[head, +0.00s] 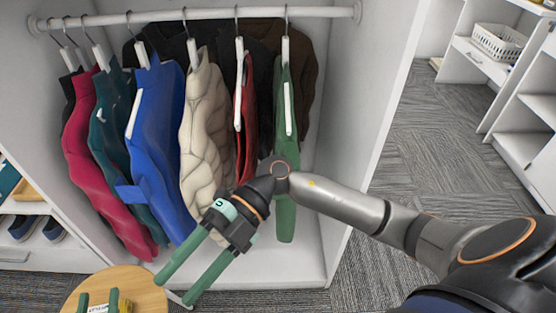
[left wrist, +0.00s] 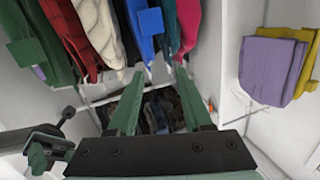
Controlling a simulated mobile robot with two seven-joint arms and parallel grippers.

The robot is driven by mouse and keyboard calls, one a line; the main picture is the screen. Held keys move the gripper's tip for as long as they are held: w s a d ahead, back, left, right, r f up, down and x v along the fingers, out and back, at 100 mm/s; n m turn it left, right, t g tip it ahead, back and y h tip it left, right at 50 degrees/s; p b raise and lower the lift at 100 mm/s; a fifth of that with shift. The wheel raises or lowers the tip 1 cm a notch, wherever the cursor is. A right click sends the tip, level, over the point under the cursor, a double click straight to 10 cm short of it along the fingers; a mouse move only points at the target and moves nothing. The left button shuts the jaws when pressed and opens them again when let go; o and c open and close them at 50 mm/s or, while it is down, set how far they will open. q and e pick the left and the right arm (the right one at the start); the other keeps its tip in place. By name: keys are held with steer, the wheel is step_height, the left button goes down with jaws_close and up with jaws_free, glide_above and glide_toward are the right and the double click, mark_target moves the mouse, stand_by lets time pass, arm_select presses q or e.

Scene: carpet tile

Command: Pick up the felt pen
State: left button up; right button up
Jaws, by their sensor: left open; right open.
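I cannot make out a felt pen for certain in either view. In the head view a small yellow object (head: 125,306) lies on the round wooden table (head: 148,288), cut by the bottom edge; I cannot tell what it is. My left gripper (head: 98,296) shows only its two green fingertips, apart, over this table. In the left wrist view its fingers (left wrist: 158,74) are open with nothing between them. A tiny orange item (left wrist: 211,105) shows right of them, too small to identify. My right gripper (head: 175,291) is open and empty, pointing down-left in front of the wardrobe.
Several garments hang from a rail (head: 150,15) in the white wardrobe, including a blue jacket (head: 158,130). Folded purple cloth (left wrist: 270,70) lies on a shelf in the left wrist view. A white basket (head: 498,42) stands at the back right. Carpet (head: 415,140) there is clear.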

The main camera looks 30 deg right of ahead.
steer(key=w+d+r+m+t+h+p, duration=0.25)
steer(key=w+d+h, duration=0.3)
steer(key=d, duration=0.35)
steer(key=w+d+r+m+t+h+p, duration=0.1)
steer(key=w+d+m+h+p, duration=0.25)
steer(key=w+d, duration=0.45)
steer(key=w+d+r+m+t+h+p, duration=0.15)
steer(key=w+d+m+h, duration=0.35)
steer(key=d, duration=0.6)
steer(key=shift+h, duration=0.4)
steer(key=f, duration=0.4)
steer(key=s+f, duration=0.1)
steer(key=f, duration=0.1)
steer(key=shift+d+f, duration=0.15)
steer(key=shift+f, duration=0.15)
steer(key=shift+n, duration=0.3)
steer(key=shift+w+f, duration=0.1)
steer(key=shift+f, duration=2.85)
arm_select(q)
steer(key=s+f+n+g+y, duration=0.2)
steer(key=s+f+g, duration=0.5)
steer(key=f, duration=0.3)
steer(key=shift+s+a+f, duration=0.3)
steer(key=shift+s+a, duration=0.1)
steer(key=shift+s, duration=0.35)
arm_select(e)
jaws_close()
